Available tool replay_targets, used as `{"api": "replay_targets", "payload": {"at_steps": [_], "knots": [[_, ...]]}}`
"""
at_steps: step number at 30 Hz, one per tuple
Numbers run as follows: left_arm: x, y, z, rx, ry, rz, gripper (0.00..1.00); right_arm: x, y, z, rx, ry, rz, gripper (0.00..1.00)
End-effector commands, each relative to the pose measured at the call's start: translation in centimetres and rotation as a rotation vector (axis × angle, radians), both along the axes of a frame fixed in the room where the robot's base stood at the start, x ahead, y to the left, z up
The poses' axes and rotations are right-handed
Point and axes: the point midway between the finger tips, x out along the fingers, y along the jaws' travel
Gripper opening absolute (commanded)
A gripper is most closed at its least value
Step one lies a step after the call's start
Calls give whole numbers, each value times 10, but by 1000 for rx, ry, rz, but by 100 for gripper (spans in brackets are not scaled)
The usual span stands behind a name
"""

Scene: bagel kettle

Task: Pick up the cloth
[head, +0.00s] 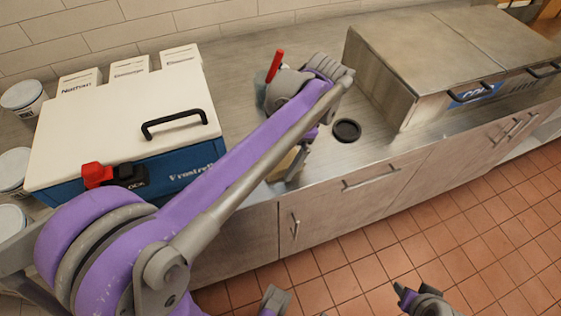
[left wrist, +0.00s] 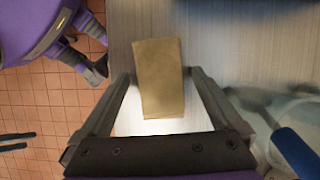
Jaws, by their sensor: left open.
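A tan, rectangular folded cloth (left wrist: 158,78) lies on the metal counter in the left wrist view. In the head view only a small tan part of it (head: 284,166) shows beneath my left arm near the counter's front edge. My left gripper (left wrist: 158,90) is open, with one finger on each side of the cloth and a gap visible on both sides. In the head view the left gripper (head: 296,160) is mostly hidden by its arm. My right gripper (head: 404,293) is at the bottom, over the floor, with its fingertips apart and nothing seen between them.
A white-lidded blue cooler (head: 110,125) stands on the left, with white tubs (head: 22,97) beside it. A red-handled item (head: 275,66) is partly hidden behind my left arm. A black round piece (head: 346,130) lies on the counter. A metal chest (head: 420,60) stands at right.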

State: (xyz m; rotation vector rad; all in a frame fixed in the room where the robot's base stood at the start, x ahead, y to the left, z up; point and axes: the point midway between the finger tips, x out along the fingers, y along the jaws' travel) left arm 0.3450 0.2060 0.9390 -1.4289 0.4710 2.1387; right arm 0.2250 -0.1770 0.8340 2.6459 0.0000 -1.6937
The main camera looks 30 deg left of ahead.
Motion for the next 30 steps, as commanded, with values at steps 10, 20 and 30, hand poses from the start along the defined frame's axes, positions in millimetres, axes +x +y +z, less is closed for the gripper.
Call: {"api": "replay_targets", "payload": {"at_steps": [10,20,30], "knots": [[0,0,-4,0,0,0,100,0,0,-1,0,0,0,50],[0,0,-5,0,0,0,100,0,0,-1,0,0,0,50],[0,0,-5,0,0,0,42,0,0,-1,0,0,0,50]]}}
